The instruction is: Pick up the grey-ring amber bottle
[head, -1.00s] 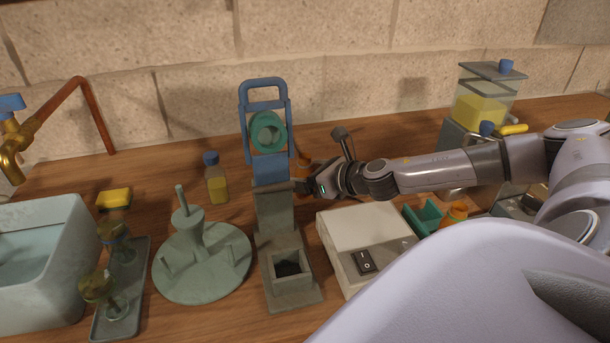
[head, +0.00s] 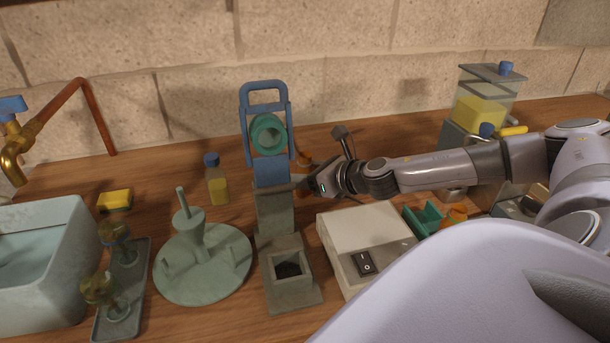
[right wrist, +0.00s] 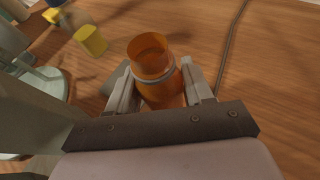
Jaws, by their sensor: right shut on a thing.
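The grey-ring amber bottle (right wrist: 152,68) stands between the two fingers of my right gripper (right wrist: 158,84) in the right wrist view. It is orange and open-topped, with a grey ring around its neck. The fingers are shut on its body from both sides. I cannot tell whether the bottle's base touches the table. My left gripper is out of view.
A white switch box (head: 362,235) stands below my right forearm. A green round stand (head: 202,265) and a blue-capped bottle (head: 217,182) are left of the press. A teal holder (head: 423,218) and another orange-topped item (head: 456,214) lie right.

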